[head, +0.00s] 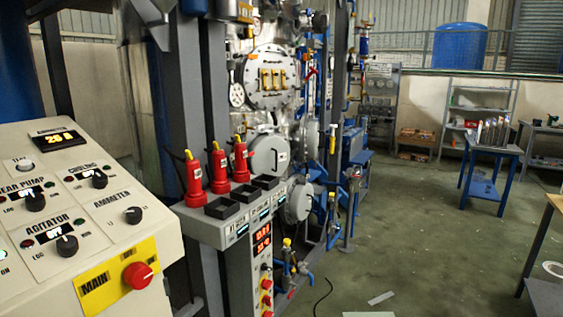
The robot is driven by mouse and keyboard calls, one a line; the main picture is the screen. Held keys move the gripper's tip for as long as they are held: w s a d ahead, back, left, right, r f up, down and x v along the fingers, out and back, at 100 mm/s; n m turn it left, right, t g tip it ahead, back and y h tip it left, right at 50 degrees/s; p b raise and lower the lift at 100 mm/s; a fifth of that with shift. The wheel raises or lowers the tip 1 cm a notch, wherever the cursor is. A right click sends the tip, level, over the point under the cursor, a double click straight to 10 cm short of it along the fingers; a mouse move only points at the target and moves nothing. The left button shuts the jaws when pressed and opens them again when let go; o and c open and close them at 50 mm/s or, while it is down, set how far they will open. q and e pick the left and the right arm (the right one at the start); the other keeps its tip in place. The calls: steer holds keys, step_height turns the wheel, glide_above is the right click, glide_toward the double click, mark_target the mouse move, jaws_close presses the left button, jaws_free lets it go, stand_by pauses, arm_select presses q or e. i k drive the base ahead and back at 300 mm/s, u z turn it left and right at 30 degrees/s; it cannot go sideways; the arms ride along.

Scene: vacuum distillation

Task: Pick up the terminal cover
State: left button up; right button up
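I cannot tell for certain which thing is the terminal cover. A round bolted metal plate (270,95) with several yellow fittings (272,78) is on the upright vessel at the middle. Below it are a round grey lid (268,157) with a small label and another round grey lid (301,203). Neither of my grippers shows in the head view.
A control console (120,225) with knobs and a red button (138,275) stands close on the left. Red cylinders (217,168) and black trays (222,208) sit on a narrow ledge. A blue table (492,150) and shelves (478,105) stand far right. Open green floor (420,230) lies between.

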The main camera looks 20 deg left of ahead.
mark_target(272, 157)
steer(key=z, duration=0.15)
steer(key=i, duration=3.4)
steer(key=u, duration=3.1)
